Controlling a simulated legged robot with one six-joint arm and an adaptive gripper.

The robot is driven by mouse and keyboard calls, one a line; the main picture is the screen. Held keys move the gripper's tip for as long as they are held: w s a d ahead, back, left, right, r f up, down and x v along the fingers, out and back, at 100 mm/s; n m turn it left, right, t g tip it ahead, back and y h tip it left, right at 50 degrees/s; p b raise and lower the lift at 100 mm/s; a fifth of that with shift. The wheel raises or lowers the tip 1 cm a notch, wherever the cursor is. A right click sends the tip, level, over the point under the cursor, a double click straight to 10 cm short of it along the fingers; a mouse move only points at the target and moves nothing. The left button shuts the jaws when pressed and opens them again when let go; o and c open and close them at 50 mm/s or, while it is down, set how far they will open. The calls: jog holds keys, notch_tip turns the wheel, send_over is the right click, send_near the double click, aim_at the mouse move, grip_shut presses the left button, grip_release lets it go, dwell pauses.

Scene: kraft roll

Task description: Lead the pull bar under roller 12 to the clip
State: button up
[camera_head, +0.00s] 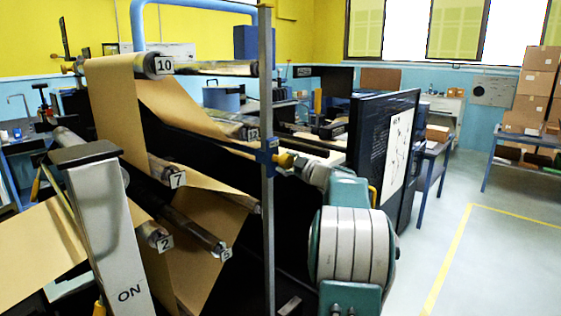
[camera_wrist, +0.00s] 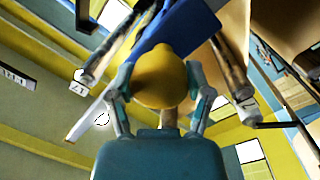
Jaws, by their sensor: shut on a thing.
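My gripper (camera_head: 290,162) is shut on the yellow knob (camera_wrist: 160,78) at the end of the blue pull bar (camera_wrist: 185,25). In the head view, the bar's blue end (camera_head: 267,157) shows at the grey upright post, a little below and right of roller 12 (camera_head: 236,129). Whether it touches the post I cannot tell. Brown paper (camera_head: 180,105) slopes down from roller 10 (camera_head: 155,66) towards roller 12 and the bar. Where paper and bar meet is hidden. I cannot make out the clip.
The grey post (camera_head: 266,225) stands close to my gripper. A dark panel (camera_head: 382,150) stands behind my arm. The floor (camera_head: 490,260) at right is clear.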

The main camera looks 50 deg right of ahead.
aim_at(310, 150)
jog(key=shift+f, duration=0.1)
jog(key=d, duration=0.8)
jog(key=d+r, duration=0.1)
jog(key=d, duration=0.2)
jog(key=shift+w+d, duration=0.3)
jog(key=shift+d, duration=0.1)
jog(key=o, duration=1.3)
jog(key=shift+o, duration=0.2)
jog(key=s, duration=0.9)
jog(key=shift+d, duration=0.2)
jog(key=shift+s, duration=0.15)
